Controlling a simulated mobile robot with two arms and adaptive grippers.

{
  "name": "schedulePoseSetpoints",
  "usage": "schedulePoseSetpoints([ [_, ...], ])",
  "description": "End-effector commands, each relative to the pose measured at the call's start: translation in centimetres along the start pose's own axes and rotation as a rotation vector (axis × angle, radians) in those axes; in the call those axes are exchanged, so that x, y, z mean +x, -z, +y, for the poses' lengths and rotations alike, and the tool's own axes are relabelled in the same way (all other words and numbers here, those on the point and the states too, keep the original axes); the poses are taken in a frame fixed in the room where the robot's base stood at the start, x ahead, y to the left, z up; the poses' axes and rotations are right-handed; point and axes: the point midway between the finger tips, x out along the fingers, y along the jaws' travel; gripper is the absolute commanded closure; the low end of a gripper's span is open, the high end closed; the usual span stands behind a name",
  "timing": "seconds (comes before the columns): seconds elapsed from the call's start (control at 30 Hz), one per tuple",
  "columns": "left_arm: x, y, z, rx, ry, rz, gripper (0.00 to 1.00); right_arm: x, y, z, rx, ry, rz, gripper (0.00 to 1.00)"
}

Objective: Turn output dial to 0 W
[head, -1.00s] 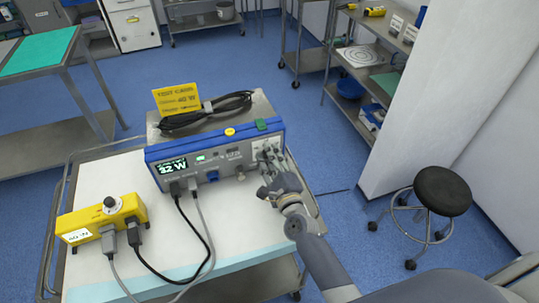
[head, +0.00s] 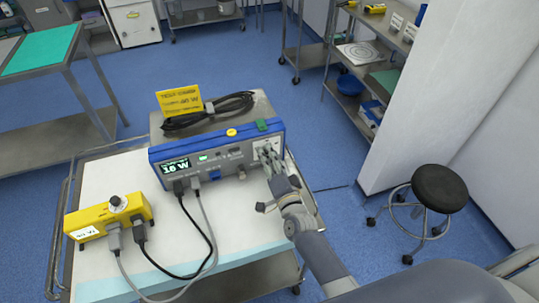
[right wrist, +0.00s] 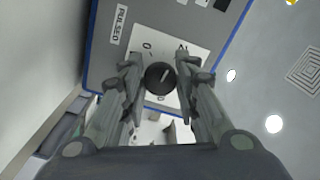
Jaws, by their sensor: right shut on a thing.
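The blue and grey generator (head: 217,152) stands on the white-topped cart, and its display (head: 175,166) seems to read 16 W. The output dial (right wrist: 160,78) is a round black knob with a light pointer line on a white scale plate, seen in the right wrist view. My right gripper (head: 267,157) is at the right end of the generator's front panel and hides the dial in the head view. In the right wrist view its two fingers (right wrist: 160,80) are shut on the dial from both sides. My left gripper is not in view.
A yellow box (head: 108,216) with a knob and cables sits at the left of the cart top (head: 105,178). Two cables hang from the generator's front. A coiled black cable (head: 210,112) and a yellow sign (head: 180,101) are on top. A black stool (head: 439,188) stands at right.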

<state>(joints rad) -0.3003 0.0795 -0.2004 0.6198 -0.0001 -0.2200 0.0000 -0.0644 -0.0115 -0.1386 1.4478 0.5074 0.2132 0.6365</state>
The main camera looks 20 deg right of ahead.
Motion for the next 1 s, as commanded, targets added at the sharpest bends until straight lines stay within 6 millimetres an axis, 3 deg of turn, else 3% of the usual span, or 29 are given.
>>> schedulePoseSetpoints([
  [0.6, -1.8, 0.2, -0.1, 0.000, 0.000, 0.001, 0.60, 0.0, 0.2, 0.1, -0.561, 0.000, 0.002, 0.95],
  [1.0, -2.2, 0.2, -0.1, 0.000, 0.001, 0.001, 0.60, 0.0, 0.1, 0.2, -0.767, 0.000, 0.001, 0.95],
])
